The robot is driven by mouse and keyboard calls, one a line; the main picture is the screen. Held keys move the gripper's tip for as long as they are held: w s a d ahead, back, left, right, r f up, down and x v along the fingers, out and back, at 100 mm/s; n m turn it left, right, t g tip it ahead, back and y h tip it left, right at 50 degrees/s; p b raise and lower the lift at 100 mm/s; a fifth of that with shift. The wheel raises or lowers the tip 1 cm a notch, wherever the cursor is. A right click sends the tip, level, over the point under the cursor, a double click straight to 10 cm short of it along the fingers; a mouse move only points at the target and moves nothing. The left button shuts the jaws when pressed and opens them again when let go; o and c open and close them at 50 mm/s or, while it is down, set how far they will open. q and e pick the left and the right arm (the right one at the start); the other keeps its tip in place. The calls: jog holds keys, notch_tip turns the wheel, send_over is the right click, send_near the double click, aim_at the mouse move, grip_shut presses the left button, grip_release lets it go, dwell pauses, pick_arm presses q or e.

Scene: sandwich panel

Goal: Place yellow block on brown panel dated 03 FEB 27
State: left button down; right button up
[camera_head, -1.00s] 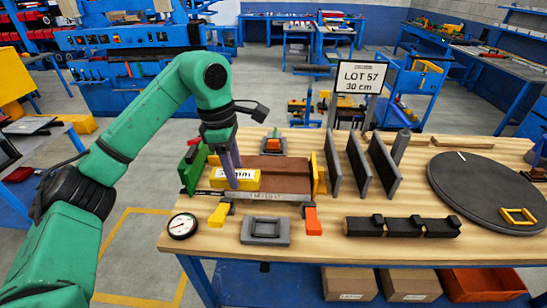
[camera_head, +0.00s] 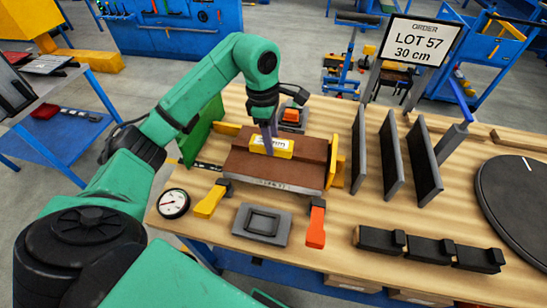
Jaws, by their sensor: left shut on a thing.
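The yellow block (camera_head: 284,149), with a white label, is over the back middle of the brown panel (camera_head: 299,171). My left gripper (camera_head: 269,146) comes down from above and is shut on the block. The block looks on or just above the panel; I cannot tell which. The brown panel lies flat in a fixture, with a grey strip (camera_head: 284,185) along its front edge. The writing on the strip is too small to read, and I see no readable date. My right gripper is not in view.
A green plate (camera_head: 202,130) stands left of the panel and a yellow stop (camera_head: 335,163) right of it. Upright dark plates (camera_head: 393,163) stand further right. A dial gauge (camera_head: 173,203), grey tray (camera_head: 241,222) and orange clamp (camera_head: 316,228) are in front. A LOT 57, 30 cm sign (camera_head: 414,40) stands behind.

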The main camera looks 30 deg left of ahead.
pick_arm(q)
jog(key=f, duration=0.3)
jog(key=f+p, duration=0.1)
jog(key=f, duration=0.1)
jog(key=f+p, duration=0.1)
jog(key=f, duration=0.2)
jog(key=shift+w+f, duration=0.35)
jog(key=shift+w, duration=0.05)
jog(key=shift+f, duration=0.2)
jog(key=shift+f+b, duration=0.25)
jog(key=shift+b, duration=0.1)
jog(key=shift+c, duration=1.7)
grip_release()
jog(key=shift+r, duration=0.1)
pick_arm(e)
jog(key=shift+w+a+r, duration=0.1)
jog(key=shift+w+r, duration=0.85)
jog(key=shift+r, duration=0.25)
pick_arm(q)
jog(key=shift+r, duration=0.1)
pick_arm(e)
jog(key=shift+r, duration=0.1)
